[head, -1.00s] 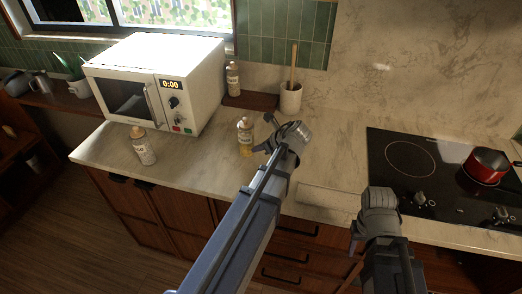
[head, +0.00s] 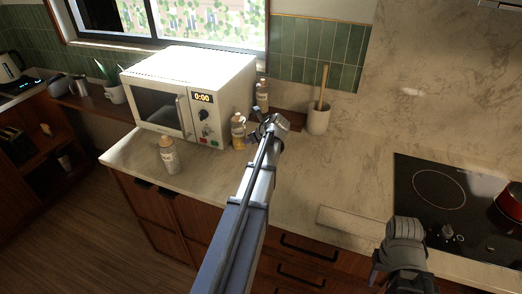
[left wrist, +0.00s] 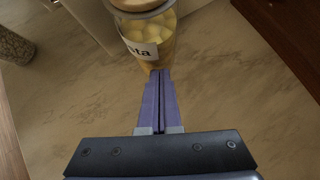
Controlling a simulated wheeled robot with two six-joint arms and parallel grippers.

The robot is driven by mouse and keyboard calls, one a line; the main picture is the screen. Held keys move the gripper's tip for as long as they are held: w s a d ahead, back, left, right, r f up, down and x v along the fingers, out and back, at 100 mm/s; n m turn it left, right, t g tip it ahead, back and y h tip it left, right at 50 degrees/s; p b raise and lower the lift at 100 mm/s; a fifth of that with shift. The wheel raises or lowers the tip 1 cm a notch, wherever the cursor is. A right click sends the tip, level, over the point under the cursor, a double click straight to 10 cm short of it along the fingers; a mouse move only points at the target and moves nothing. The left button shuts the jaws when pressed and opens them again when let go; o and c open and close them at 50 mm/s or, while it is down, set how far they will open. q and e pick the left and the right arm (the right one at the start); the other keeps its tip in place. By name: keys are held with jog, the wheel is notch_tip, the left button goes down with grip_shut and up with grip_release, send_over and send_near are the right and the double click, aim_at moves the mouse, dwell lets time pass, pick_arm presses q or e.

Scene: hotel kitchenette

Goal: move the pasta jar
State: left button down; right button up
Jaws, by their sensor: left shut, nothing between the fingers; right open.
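The pasta jar (head: 238,131), with yellow contents and a white label, stands upright on the counter close beside the right side of the microwave. In the left wrist view the pasta jar (left wrist: 150,42) is at the top, its label partly cut off to "ta". My left gripper (head: 268,124) is just right of the jar. In the wrist view its fingers (left wrist: 160,74) are shut and empty, tips at the jar's lower side, touching or nearly so. My right gripper (head: 405,230) is open and empty over the counter's front edge, left of the cooktop.
The white microwave (head: 190,95) stands left of the jar. Another jar (head: 168,156) stands in front of it, and a third (head: 262,95) at the back. A utensil crock (head: 318,119) stands behind right. The cooktop (head: 445,200) and red pot (head: 511,205) are at right. The middle counter is clear.

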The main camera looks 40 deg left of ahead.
pick_arm(q)
jog(key=shift+w+a, duration=0.15)
jog(key=shift+a, duration=0.55)
jog(key=d, duration=0.2)
jog(key=s+d, duration=0.1)
jog(key=d, duration=0.1)
jog(key=shift+s+d+r, duration=0.1)
jog(key=shift+s+d, duration=0.05)
jog(key=shift+d, duration=0.1)
jog(key=p+v, duration=0.7)
jog(key=v, duration=0.2)
jog(key=shift+r, duration=0.3)
jog(key=shift+d, duration=0.1)
